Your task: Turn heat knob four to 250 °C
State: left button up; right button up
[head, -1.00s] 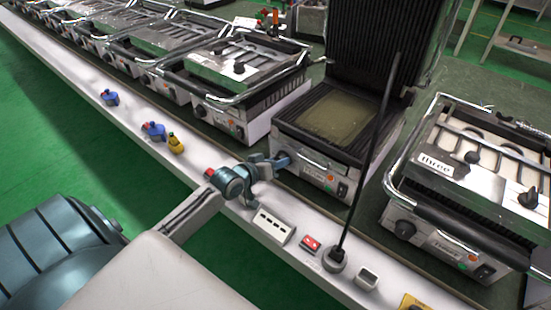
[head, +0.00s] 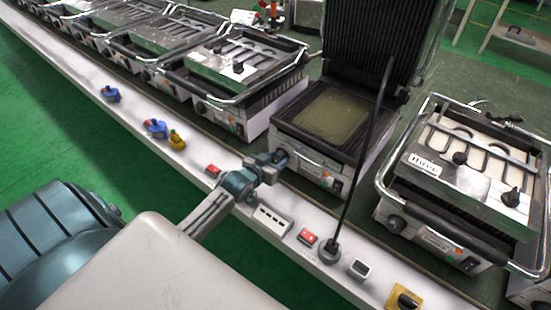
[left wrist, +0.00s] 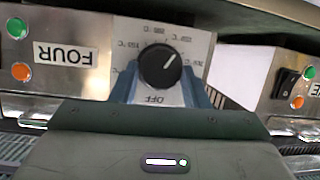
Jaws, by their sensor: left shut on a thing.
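The open grill labelled four (head: 318,162) stands with its lid raised in the head view. Its FOUR label (left wrist: 66,54) shows upside down in the left wrist view. The black heat knob (left wrist: 160,66) has a white pointer line toward the picture's upper right. OFF is printed below it, and temperature marks ring it, too small to read surely. My left gripper (head: 274,160) is at the grill's front. In the left wrist view its blue fingers (left wrist: 162,88) are on both sides of the knob, shut on it. My right gripper is out of view.
A thin dark pole on a round base (head: 329,251) rises in front of the grill. A white socket strip (head: 271,219), red switches (head: 306,237) and a yellow box (head: 404,298) sit on the white ledge. Another closed grill (head: 465,185) stands to the right.

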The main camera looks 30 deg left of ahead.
pick_arm(q)
jog(key=o, duration=1)
jog(key=shift+s, duration=0.3)
jog(key=v, duration=1)
jog(key=shift+r+p, duration=0.1)
jog(key=shift+p, duration=0.3)
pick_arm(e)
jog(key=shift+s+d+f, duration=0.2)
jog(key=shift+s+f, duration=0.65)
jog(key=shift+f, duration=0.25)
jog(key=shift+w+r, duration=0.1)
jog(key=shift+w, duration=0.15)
